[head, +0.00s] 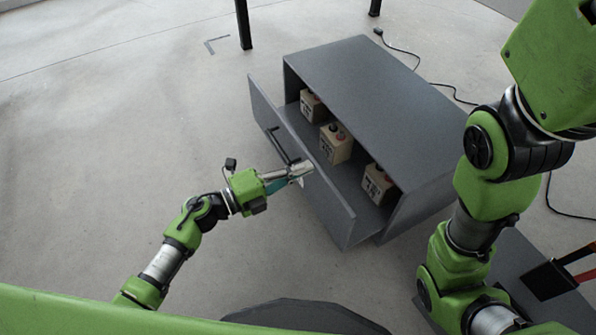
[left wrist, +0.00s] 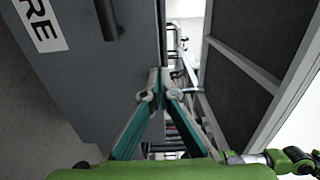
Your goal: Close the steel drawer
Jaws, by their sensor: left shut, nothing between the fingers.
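The steel drawer is a grey box drawer pulled partly out of a grey cabinet (head: 375,80). Its front panel (head: 335,208) stands apart from the cabinet and has a black bar handle (head: 283,147). Several beige boxes with red buttons (head: 335,145) are inside. My left gripper (head: 306,169) is shut and empty, at the outer face of the front panel near the handle's lower end; I cannot tell whether it touches. In the left wrist view, its closed fingertips (left wrist: 158,78) are beside a grey panel (left wrist: 70,90) with a black handle (left wrist: 108,20) and a white label.
My right arm stands at the right, its gripper out of view. A dark object with red-and-black handles (head: 552,278) lies at the lower right. Black cables (head: 400,50) run on the floor behind the cabinet. The concrete floor (head: 120,120) at left is clear.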

